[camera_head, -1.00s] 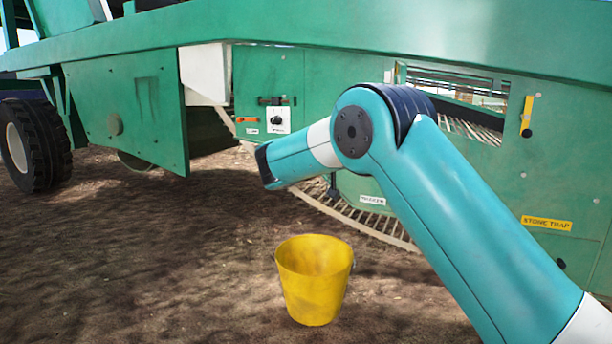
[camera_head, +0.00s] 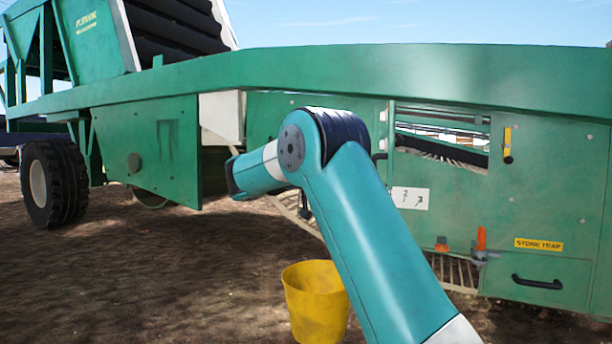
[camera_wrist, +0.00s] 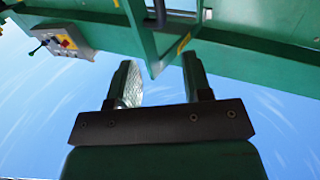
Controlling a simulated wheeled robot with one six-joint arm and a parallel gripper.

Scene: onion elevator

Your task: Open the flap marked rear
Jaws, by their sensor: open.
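No flap with a readable rear mark shows in either view. In the head view, a green side panel (camera_head: 150,152) with a round boss hangs at the left of the machine. A green panel (camera_head: 548,190) at the right carries a yellow "STONE TRAP" label (camera_head: 539,244) and a black handle (camera_head: 537,282). In the wrist view my gripper (camera_wrist: 162,84) is open and empty, its two fingers apart below a green edge of the machine (camera_wrist: 150,35). I cannot tell whether they touch it. In the head view my arm hides part of the machine's side.
A yellow bucket (camera_head: 316,300) stands on the ground, partly behind my arm. A black wheel (camera_head: 53,183) is at the left. A control box (camera_wrist: 62,40) shows in the wrist view. Bare soil (camera_head: 130,270) lies open at the front left.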

